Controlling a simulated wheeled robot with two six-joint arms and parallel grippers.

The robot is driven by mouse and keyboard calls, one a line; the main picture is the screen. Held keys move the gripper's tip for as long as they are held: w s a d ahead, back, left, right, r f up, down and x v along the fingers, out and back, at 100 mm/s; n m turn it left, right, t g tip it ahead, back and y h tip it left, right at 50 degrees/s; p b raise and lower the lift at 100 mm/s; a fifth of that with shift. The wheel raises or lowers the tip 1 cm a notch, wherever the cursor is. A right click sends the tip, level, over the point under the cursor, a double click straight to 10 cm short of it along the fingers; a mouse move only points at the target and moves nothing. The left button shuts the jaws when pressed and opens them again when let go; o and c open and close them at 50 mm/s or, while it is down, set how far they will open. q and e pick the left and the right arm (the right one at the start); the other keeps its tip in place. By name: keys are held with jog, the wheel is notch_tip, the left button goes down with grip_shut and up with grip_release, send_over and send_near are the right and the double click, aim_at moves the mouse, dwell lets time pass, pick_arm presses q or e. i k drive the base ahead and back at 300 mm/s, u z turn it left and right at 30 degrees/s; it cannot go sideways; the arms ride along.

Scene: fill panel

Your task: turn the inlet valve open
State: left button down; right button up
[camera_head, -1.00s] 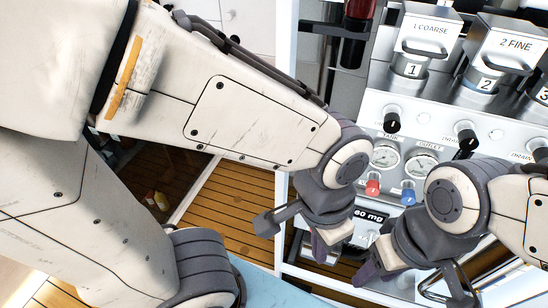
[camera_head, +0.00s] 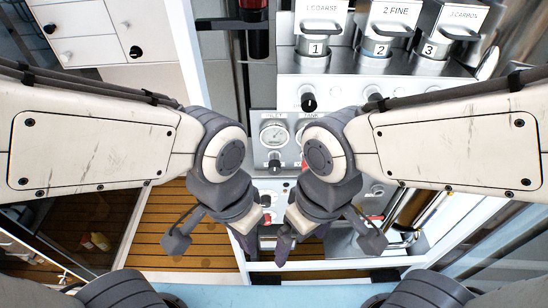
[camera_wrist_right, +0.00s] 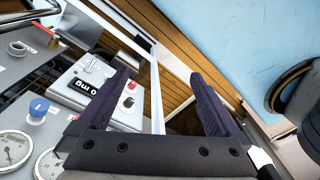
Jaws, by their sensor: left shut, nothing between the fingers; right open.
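The filter panel stands ahead of me in the head view. A round gauge (camera_head: 274,133) labelled INLET is at its left, with a dark knob (camera_head: 275,165) below it that appears to be the inlet valve. My left gripper (camera_head: 248,238) is shut and empty, below and left of that knob and apart from it. My right gripper (camera_head: 287,240) is open and empty, below the panel's gauges. Its two dark fingers (camera_wrist_right: 160,95) also show in the right wrist view. My right forearm hides the gauges to the right of INLET.
Filter housings (camera_head: 317,47) numbered 1 to 3 stand above the gauges. A black drain knob (camera_head: 308,101) is below them. In the right wrist view are a blue knob (camera_wrist_right: 38,106) and a box reading "0 mg" (camera_wrist_right: 84,87). A white frame post (camera_head: 190,60) stands left of the panel.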

aim_at(275, 169)
jog(key=z, duration=2.05)
jog(key=k, duration=0.9)
jog(key=u, duration=1.35)
jog(key=i, duration=0.2)
jog(key=u, duration=0.15)
